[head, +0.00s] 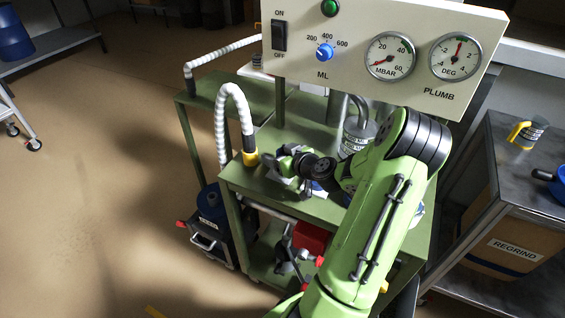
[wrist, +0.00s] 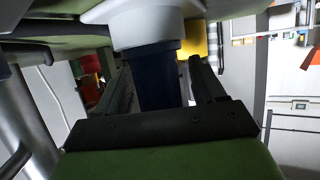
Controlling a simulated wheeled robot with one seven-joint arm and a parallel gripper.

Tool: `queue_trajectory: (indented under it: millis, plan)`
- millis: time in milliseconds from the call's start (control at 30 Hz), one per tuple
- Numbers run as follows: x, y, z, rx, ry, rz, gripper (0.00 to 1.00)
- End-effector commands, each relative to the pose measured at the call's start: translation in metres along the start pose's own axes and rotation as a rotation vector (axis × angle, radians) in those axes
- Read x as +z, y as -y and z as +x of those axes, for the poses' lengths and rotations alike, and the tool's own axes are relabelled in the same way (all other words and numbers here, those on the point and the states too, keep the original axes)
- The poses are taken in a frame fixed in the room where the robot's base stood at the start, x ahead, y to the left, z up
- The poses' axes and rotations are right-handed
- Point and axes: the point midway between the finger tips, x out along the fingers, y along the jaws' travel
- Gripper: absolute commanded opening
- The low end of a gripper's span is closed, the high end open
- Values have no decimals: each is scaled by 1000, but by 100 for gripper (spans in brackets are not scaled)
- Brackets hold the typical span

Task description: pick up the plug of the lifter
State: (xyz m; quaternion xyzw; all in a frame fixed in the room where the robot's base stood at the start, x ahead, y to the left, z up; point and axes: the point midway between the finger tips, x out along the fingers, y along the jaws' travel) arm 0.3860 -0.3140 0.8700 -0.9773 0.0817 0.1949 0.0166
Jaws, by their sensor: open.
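My gripper (head: 290,168) is over the green bench in the head view, just right of the hose's yellow cuff. In the wrist view my gripper (wrist: 160,68) is open, with one dark finger on each side of a dark blue body (wrist: 158,82) under a pale collar (wrist: 147,24). This may be the lifter's plug, but I cannot tell for sure. A narrow gap shows beside the right finger; contact on the left is unclear. In the head view my wrist and forearm hide most of this spot.
The ribbed white hose (head: 222,118) arches down to a yellow cuff (head: 250,158) close beside my gripper. The gauge panel (head: 355,75) stands behind and above. A metal vessel (head: 357,132) is behind my forearm. Open floor (head: 100,170) lies left; a dark side table (head: 525,195) is right.

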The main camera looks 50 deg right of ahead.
Motion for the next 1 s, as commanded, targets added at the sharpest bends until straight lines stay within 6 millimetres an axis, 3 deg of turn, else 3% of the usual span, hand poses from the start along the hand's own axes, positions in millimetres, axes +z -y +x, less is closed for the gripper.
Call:
queue_trajectory:
  millis: [200,567,833,1000]
  plan:
    - [0,0,0,1,1,0,66]
    - [0,0,0,1,1,0,12]
    - [-8,0,-3,1,0,-3,11]
    - [-48,0,-19,2,-2,-8,11]
